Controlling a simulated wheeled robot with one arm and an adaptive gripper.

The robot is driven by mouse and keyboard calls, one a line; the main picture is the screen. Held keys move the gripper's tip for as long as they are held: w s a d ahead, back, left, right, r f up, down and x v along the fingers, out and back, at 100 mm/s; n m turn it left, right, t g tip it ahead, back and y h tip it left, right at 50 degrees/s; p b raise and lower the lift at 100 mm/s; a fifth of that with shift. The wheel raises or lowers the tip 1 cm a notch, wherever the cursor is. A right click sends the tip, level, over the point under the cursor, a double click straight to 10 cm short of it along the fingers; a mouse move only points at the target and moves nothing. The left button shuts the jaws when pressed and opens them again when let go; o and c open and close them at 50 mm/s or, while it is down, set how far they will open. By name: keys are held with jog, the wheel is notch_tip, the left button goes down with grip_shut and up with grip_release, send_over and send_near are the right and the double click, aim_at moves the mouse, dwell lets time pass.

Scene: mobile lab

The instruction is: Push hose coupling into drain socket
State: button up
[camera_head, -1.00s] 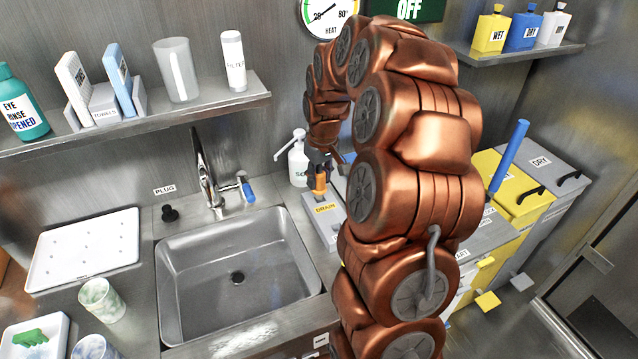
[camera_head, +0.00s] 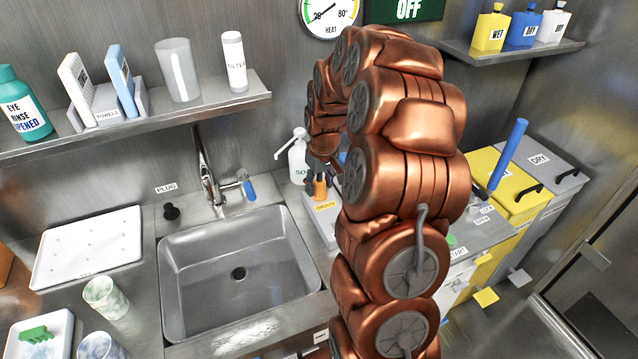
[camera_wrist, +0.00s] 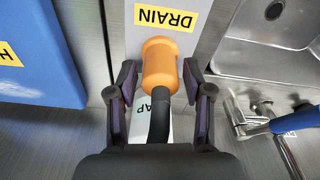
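The orange hose coupling (camera_head: 319,189) stands on the grey block labelled DRAIN (camera_head: 325,226), right of the sink. In the wrist view the coupling (camera_wrist: 160,66) is in the middle, just below the yellow DRAIN label (camera_wrist: 165,18), with a black hose (camera_wrist: 159,118) running back from it toward my gripper. My gripper (camera_wrist: 160,80) has one finger on each side of the coupling, with visible gaps on both sides, so it looks open around it. The drain socket opening is hidden by the coupling, and I cannot tell how deep the coupling sits.
The sink (camera_head: 238,275) and a tap with a blue handle (camera_head: 248,190) lie to the left. A soap bottle (camera_head: 299,160) stands close behind the block. In the wrist view a blue object (camera_wrist: 38,55) is on the left. My arm hides part of the counter right of the block.

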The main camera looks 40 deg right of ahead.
aim_at(322, 184)
jog(key=shift+o, duration=0.3)
jog(key=r, duration=0.3)
jog(key=r+b, duration=0.1)
jog(key=r, duration=0.3)
jog(key=s+r+b, duration=0.1)
jog(key=r, duration=0.2)
jog(key=shift+s+r, duration=0.1)
jog(key=shift+r, duration=0.2)
jog(key=shift+s+a+r, duration=0.15)
jog(key=shift+r, duration=0.5)
jog(key=s+a+n+g, duration=0.1)
jog(key=s+a, duration=0.5)
jog(key=a, duration=0.3)
jog(key=s+a+g, duration=0.1)
jog(key=s+a, duration=0.5)
jog(key=a, duration=0.2)
jog(key=s+a+f, duration=0.2)
jog(key=s+a, duration=0.1)
jog(key=s, duration=0.5)
jog(key=s+a+f+g, duration=0.1)
jog(key=s+a, duration=0.2)
jog(key=s, duration=0.6)
jog(key=shift+s+a+f, duration=0.15)
jog(key=shift+a+f, duration=0.25)
